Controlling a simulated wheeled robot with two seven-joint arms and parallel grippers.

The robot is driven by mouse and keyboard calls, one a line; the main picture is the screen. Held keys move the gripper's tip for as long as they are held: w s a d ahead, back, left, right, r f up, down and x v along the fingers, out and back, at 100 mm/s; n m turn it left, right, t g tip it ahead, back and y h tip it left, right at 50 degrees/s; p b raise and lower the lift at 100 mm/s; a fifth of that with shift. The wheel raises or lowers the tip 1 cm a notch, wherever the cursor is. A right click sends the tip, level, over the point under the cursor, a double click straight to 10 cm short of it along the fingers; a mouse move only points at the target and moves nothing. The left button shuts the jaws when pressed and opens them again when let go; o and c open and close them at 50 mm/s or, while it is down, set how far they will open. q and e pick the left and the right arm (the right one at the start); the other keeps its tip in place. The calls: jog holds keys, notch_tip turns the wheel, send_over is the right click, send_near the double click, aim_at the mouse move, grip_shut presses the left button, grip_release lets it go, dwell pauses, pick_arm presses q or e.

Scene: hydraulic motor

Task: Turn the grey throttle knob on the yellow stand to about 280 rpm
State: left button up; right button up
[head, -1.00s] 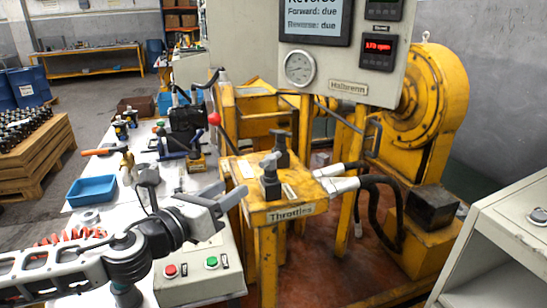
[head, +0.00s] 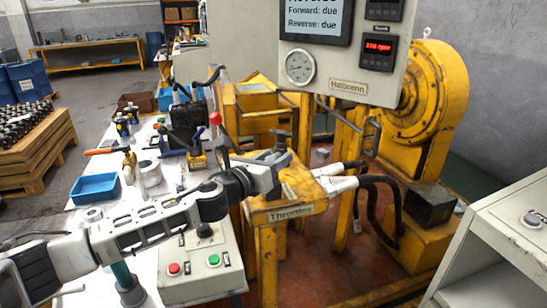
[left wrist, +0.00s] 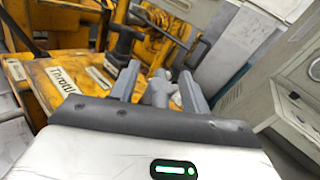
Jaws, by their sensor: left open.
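The yellow stand (head: 300,212) with the label "Throttle" stands in the middle of the head view. My left gripper (head: 278,170) is over its top and hides the front grey throttle knob there. In the left wrist view the grey knob (left wrist: 160,88) is between the two open fingers of my left gripper (left wrist: 160,90); whether they touch it I cannot tell. A second, darker handle (head: 281,141) stands behind on the stand. The red rpm readout (head: 378,51) is lit, but its digits are too blurred to read surely. My right gripper is not in view.
A round gauge (head: 299,67) and a screen (head: 315,20) sit on the grey panel above. A control box (head: 200,265) with red and green buttons is below my left arm. A white cabinet (head: 500,230) stands at right.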

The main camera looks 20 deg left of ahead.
pick_arm(q)
jog(key=shift+w, duration=0.15)
jog(key=shift+c, duration=0.3)
jog(key=c, duration=0.8)
jog(key=shift+c, duration=0.2)
